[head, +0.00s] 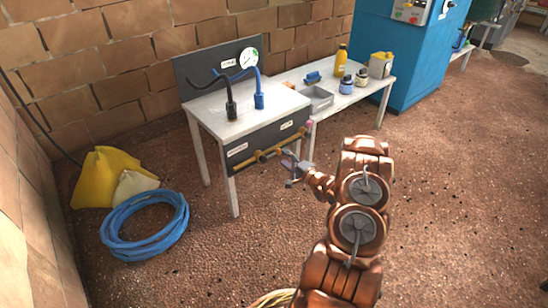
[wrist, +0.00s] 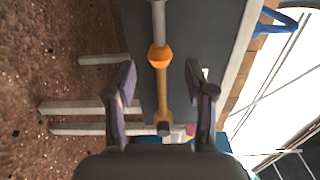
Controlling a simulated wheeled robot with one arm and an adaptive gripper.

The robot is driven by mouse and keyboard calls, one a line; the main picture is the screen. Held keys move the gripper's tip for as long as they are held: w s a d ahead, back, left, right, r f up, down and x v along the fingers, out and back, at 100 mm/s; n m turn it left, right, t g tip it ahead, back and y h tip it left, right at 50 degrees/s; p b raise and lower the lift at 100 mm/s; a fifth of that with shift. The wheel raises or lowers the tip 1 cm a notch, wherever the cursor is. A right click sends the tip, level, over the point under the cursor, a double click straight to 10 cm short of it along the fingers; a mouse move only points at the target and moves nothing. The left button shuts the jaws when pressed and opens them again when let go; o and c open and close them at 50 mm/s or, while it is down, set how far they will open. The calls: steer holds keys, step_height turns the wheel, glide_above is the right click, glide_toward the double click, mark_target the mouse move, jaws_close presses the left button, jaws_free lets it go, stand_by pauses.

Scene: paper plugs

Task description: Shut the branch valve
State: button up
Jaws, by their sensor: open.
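A brass pipe (head: 268,154) with fittings runs along the dark front panel (head: 258,139) of a small white table. In the wrist view the pipe (wrist: 164,95) passes between my gripper's fingers, with an orange fitting (wrist: 159,57) just past the fingertips. I cannot tell which fitting is the branch valve.
A bench to the right holds a grey tray (head: 317,97), a yellow bottle (head: 341,60) and jars. A blue hose coil (head: 145,225) and yellow bags lie left.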

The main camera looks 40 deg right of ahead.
mark_target(280, 154)
steer(key=shift+w, duration=0.1)
steer(key=shift+w+p, duration=1.05)
steer(key=shift+w, duration=0.8)
steer(key=c, duration=0.8)
